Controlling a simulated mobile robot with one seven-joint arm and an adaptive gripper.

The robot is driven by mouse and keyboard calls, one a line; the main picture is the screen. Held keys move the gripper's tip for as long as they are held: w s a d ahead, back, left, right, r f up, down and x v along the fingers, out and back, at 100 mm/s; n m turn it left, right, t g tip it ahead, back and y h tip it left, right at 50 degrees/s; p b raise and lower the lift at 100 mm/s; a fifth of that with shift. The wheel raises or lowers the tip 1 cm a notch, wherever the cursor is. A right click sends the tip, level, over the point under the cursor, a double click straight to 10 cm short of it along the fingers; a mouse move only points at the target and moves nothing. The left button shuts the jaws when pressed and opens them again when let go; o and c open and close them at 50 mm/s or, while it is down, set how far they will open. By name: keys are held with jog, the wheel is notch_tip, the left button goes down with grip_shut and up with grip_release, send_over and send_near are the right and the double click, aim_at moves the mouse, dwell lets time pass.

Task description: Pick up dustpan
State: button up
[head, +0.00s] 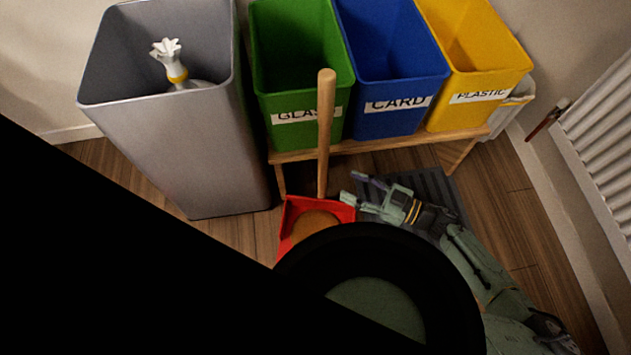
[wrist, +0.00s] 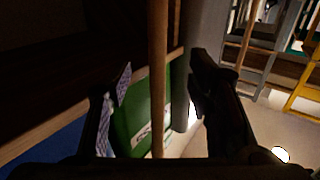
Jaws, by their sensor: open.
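The dustpan is red with a long wooden handle standing upright; its red pan (head: 288,226) is on the floor in the head view, partly hidden by my own dark body. The handle (head: 325,130) rises in front of the green bin. My gripper (head: 350,188) is open, low beside the handle on its right, fingertips pointing toward it. In the wrist view the handle (wrist: 158,60) runs upright between the two spread fingers of my gripper (wrist: 158,82), with gaps on both sides. Whether the handle is within finger depth is hard to tell.
A tall grey bin (head: 185,150) holding a white brush-like item (head: 168,55) stands left. Green (head: 300,85), blue (head: 390,75) and yellow (head: 470,65) bins sit on a low wooden stand (head: 375,147) behind. A dark grooved mat (head: 440,185) lies under my gripper. A white radiator (head: 600,130) is right.

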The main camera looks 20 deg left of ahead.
jog(key=a+b, duration=0.1)
jog(key=a, duration=0.8)
jog(key=shift+w, duration=0.25)
grip_shut()
dwell(0.8)
